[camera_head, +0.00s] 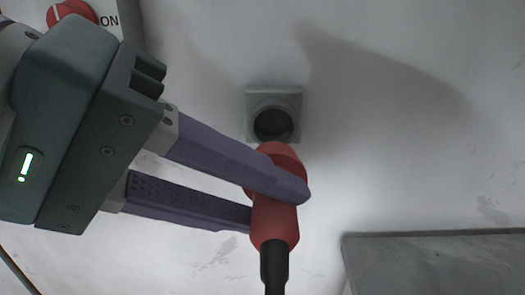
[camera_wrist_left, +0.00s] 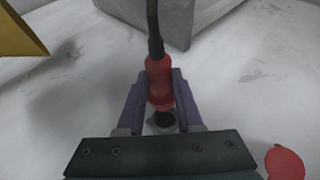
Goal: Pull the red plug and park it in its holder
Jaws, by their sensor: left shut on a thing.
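The red plug (camera_head: 272,222) has a black cable (camera_head: 273,266) leaving its lower end in the head view. My left gripper (camera_head: 279,206) is shut on the plug's body, with one purple finger on each side. A grey square fitting (camera_head: 289,97) with a dark round opening is on the pale wall just above the plug. The plug's upper end overlaps the fitting's lower edge in the picture, and the opening looks empty. In the left wrist view the plug (camera_wrist_left: 159,82) sits between the fingers (camera_wrist_left: 160,95), with the fitting partly hidden behind it. My right gripper is not in view.
A red knob (camera_head: 72,11) beside the word ON is at the top left. A grey box (camera_head: 440,265) stands at the lower right; it also shows in the left wrist view (camera_wrist_left: 200,18). A yellow piece (camera_wrist_left: 18,35) is at that view's left edge. The wall right of the fitting is bare.

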